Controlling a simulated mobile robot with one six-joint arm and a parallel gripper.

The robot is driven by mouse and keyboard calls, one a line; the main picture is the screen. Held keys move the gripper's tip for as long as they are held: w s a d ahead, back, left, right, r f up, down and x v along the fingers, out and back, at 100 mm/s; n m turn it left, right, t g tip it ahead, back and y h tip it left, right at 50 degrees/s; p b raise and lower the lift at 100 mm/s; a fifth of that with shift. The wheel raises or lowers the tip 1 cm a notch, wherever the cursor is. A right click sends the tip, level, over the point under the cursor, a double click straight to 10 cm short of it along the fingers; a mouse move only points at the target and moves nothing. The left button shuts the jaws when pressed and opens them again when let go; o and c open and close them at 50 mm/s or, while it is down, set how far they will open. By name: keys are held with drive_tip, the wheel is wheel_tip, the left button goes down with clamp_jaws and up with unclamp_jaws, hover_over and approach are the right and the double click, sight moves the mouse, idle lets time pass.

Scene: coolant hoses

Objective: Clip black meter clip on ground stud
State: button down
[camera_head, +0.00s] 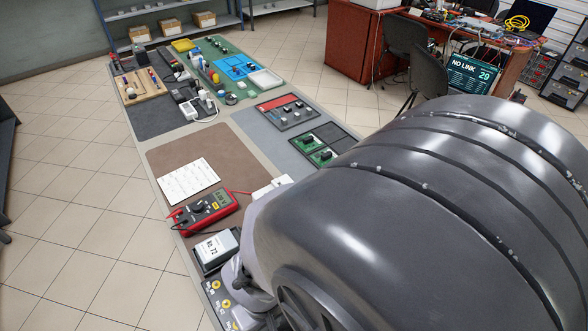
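A red multimeter (205,210) with a grey dial and small display lies on the brown mat near the table's left edge. A red lead runs from it to the right, and a dark lead leaves its lower side toward my arm. I cannot make out the black meter clip. A panel with yellow round fittings and labels (225,303) shows at the bottom, partly covered by my arm. I cannot tell whether the ground stud is on it. My large grey arm covers the lower right. My gripper is not visible.
A white-topped box (216,246) in a dark holder stands just below the meter. A white printed sheet (187,181) lies above it on the brown mat (215,145). Boards, trays and small parts fill the table's far end. A chair (408,45) and red desk stand at the upper right.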

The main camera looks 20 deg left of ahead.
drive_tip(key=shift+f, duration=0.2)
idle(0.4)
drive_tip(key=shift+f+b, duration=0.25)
drive_tip(key=shift+b, duration=0.15)
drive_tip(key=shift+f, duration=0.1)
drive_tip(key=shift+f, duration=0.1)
idle(0.4)
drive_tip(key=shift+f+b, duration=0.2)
drive_tip(key=shift+b, duration=0.25)
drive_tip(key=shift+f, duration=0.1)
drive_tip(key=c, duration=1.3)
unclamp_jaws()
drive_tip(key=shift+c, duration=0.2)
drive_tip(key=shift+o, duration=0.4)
